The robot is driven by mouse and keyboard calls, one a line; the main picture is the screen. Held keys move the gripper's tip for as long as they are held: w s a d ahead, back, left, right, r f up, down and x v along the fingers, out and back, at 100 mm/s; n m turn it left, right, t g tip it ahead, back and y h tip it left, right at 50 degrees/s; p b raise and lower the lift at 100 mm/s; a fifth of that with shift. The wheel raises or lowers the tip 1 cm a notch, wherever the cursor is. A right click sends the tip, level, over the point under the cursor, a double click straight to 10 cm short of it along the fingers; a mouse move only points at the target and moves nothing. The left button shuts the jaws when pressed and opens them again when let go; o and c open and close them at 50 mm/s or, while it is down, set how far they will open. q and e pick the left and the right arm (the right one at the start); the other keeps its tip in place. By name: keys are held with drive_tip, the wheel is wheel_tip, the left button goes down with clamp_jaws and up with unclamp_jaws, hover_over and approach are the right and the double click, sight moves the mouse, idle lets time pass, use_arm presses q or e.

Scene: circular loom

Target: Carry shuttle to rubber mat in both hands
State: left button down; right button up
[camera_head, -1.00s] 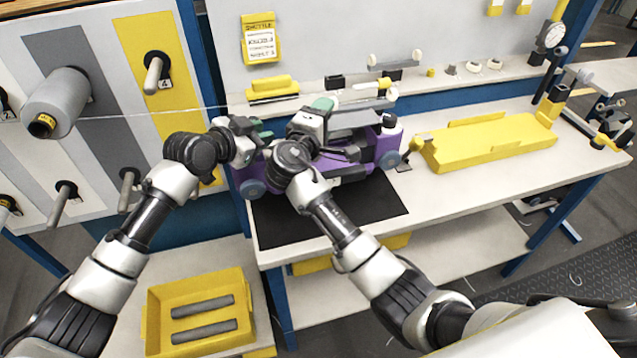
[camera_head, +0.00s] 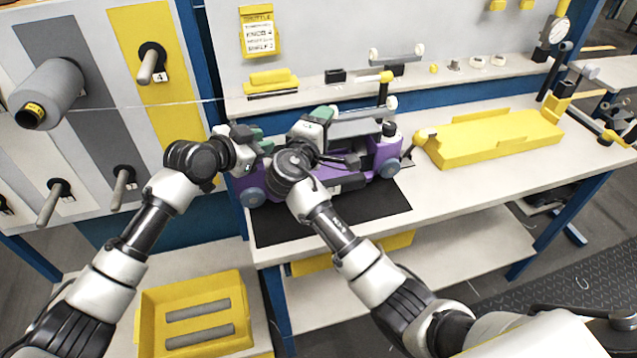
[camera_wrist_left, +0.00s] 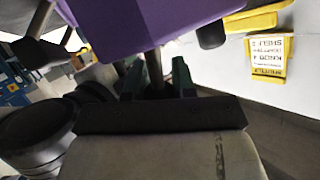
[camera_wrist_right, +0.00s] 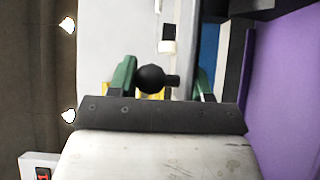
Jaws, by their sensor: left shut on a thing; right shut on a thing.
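My right gripper (camera_head: 322,118) is shut on a part near the shuttle's middle. In the right wrist view a round black knob (camera_wrist_right: 151,79) shows between the green fingers, with the purple side (camera_wrist_right: 275,90) at right.
A long yellow tray-like piece (camera_head: 495,138) lies on the bench to the right. Small parts stand on the back ledge (camera_head: 305,92). A yellow bin (camera_head: 195,312) holds grey rods below.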

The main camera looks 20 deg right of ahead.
use_arm(q)
drive_tip(key=c, duration=1.4)
unclamp_jaws()
drive_tip(key=shift+f, duration=0.25)
use_arm(e)
drive_tip(key=o, duration=0.9)
drive_tip(key=shift+f, duration=0.2)
use_arm(q)
drive_tip(key=o, duration=0.5)
use_arm(e)
drive_tip(key=o, duration=0.4)
use_arm(q)
drive_tip(key=shift+r, duration=0.1)
use_arm(e)
drive_tip(key=shift+o, duration=0.2)
drive_tip(key=shift+s+r, duration=0.1)
drive_tip(key=shift+s+a, duration=0.1)
drive_tip(key=shift+a, duration=0.1)
drive_tip(key=v, duration=1.1)
drive_tip(key=shift+s+a, duration=0.2)
drive_tip(key=shift+s, duration=0.05)
use_arm(q)
drive_tip(key=v, duration=1.2)
drive_tip(key=shift+s, duration=0.1)
